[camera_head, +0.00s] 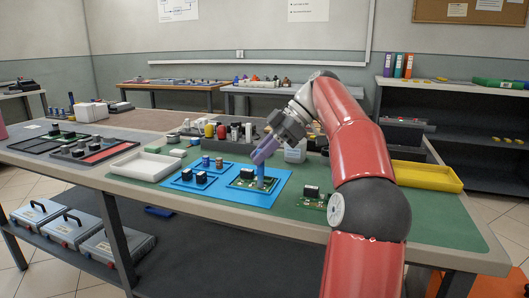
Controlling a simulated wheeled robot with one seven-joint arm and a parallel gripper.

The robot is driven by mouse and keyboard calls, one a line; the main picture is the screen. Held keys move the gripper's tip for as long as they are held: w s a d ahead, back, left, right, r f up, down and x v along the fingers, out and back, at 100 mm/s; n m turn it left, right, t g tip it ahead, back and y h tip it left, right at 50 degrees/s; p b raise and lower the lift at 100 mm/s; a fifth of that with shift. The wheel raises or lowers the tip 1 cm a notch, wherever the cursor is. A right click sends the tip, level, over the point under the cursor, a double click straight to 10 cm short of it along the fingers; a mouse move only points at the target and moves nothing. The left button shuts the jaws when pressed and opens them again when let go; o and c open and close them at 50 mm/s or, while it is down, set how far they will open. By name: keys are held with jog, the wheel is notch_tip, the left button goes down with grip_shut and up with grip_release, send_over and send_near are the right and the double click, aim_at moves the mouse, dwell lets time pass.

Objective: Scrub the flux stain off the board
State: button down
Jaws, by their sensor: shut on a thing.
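The green circuit board (243,184) lies on the blue mat (262,201) at the middle of the green work surface. My gripper (259,163) reaches in from the right and points down and left above the board. Its purplish fingers are shut on a slim blue tool (261,182), whose lower end is over or on the board. I cannot tell whether it touches. The flux stain cannot be made out at this size; the tool and fingers cover part of the board.
A blue tray with black-topped parts (195,178) lies left of the board. A second board (314,199) lies to the right, near my arm. A white tray (146,167) is at the left, a yellow tray (427,176) at the right. Containers and bottles stand behind. The front right surface is clear.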

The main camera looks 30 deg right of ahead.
jog(key=shift+f, duration=0.1)
jog(key=shift+s+d, duration=0.25)
jog(key=shift+s, duration=0.05)
jog(key=shift+w+a, duration=0.25)
jog(key=shift+w, duration=0.1)
dwell(0.3)
jog(key=shift+s+d, duration=0.25)
jog(key=shift+s, duration=0.1)
jog(key=shift+w+a, duration=0.1)
jog(key=shift+w, duration=0.05)
jog(key=shift+w+a, duration=0.15)
jog(key=shift+w, duration=0.05)
